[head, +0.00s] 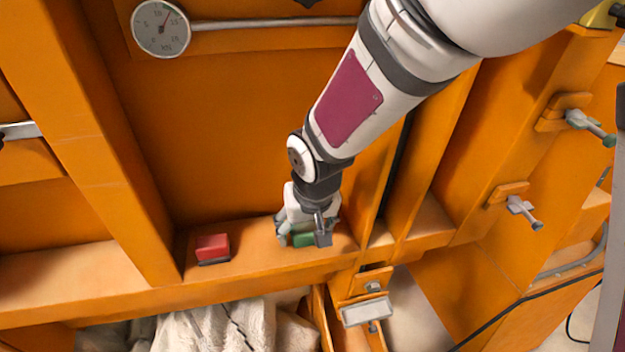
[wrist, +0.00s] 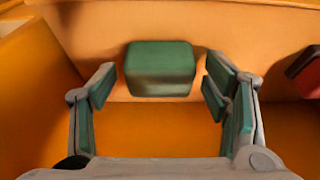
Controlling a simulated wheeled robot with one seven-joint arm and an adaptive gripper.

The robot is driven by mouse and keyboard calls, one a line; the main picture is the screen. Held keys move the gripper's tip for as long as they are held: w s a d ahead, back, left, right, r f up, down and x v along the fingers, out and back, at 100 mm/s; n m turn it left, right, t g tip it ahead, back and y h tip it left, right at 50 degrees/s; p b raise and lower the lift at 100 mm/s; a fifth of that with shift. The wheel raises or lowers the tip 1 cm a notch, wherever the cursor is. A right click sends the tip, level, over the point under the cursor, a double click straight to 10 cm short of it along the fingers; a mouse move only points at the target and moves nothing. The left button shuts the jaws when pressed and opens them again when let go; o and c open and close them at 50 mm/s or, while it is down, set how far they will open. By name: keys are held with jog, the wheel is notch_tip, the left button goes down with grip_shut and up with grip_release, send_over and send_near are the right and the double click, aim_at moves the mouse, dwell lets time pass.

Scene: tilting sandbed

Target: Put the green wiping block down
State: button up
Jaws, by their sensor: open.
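The green wiping block (head: 303,240) rests on the orange ledge (head: 262,255) near the ledge's right part, partly hidden by my gripper in the head view. In the wrist view the green wiping block (wrist: 160,68) sits between and slightly beyond the spread fingertips, with a gap on each side. My gripper (head: 304,238) is open and reaches down to the ledge around the block. In the wrist view my gripper (wrist: 158,85) shows its green-padded fingers apart, with nothing held.
A red block (head: 212,248) with a dark base stands on the ledge to the left; its edge shows at the right of the wrist view (wrist: 306,72). A dial gauge (head: 160,28) is at the upper left. A metal latch (head: 366,311) and pale cloth (head: 215,328) lie below the ledge.

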jog(key=p+v, duration=0.2)
jog(key=v, duration=1)
jog(key=s+d+r+m, duration=0.1)
jog(key=s+d+r, duration=0.1)
jog(key=s+d, duration=0.3)
jog(key=s+d+r+m, duration=0.1)
jog(key=s+d+r, duration=0.15)
jog(key=d, duration=0.55)
jog(key=s+d+f+g, duration=0.1)
jog(key=s+d, duration=0.2)
jog(key=s, duration=0.5)
jog(key=s+d+f+m+g+h, duration=0.1)
jog(key=s+d, duration=0.3)
jog(key=s, duration=0.4)
jog(key=shift+s+d, duration=0.2)
jog(key=shift+d, duration=0.1)
notch_tip(320, 180, up, 9)
jog(key=t+p, duration=0.1)
jog(key=p, duration=0.6)
jog(key=shift+t, duration=0.4)
